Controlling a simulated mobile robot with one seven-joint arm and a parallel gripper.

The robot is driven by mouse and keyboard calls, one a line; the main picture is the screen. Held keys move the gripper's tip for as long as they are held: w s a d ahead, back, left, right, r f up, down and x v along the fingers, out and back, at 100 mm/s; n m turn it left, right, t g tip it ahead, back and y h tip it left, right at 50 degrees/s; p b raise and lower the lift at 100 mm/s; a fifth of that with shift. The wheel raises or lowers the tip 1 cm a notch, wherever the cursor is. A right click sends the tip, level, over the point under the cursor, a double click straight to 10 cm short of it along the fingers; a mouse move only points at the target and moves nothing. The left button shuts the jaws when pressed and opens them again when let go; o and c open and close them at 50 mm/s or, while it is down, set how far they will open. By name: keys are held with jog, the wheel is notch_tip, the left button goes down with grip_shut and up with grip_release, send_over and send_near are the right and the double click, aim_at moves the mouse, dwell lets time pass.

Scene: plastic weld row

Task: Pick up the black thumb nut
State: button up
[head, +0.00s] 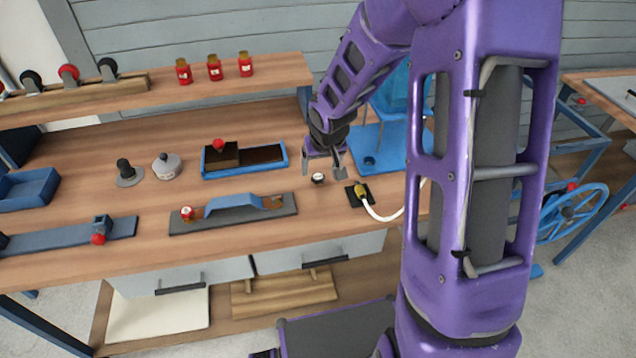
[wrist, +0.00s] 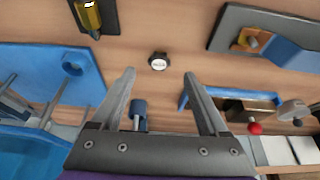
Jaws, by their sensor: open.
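The black thumb nut (head: 318,179) is a small round black piece with a white top face. It sits on the wooden bench top, between the grey fixture plate with the blue bar and the small black pad. In the wrist view the nut (wrist: 158,61) lies just past the fingertips, roughly midway between them. My gripper (head: 325,174) is open and points down, close by the nut. In the wrist view both fingers of my gripper (wrist: 159,75) are spread with nothing held between them.
A yellow-tipped connector (head: 361,190) with a white hose lies right of the nut. The grey fixture plate (head: 180,226) is to the left. A blue tray (head: 208,173) stands behind left, and a blue plate (head: 383,137) behind right. Bare wood surrounds the nut.

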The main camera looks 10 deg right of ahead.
aim_at(319, 174)
jog(key=b+x, duration=0.1)
jog(key=x, duration=0.4)
jog(key=shift+w+f, duration=0.3)
grip_shut()
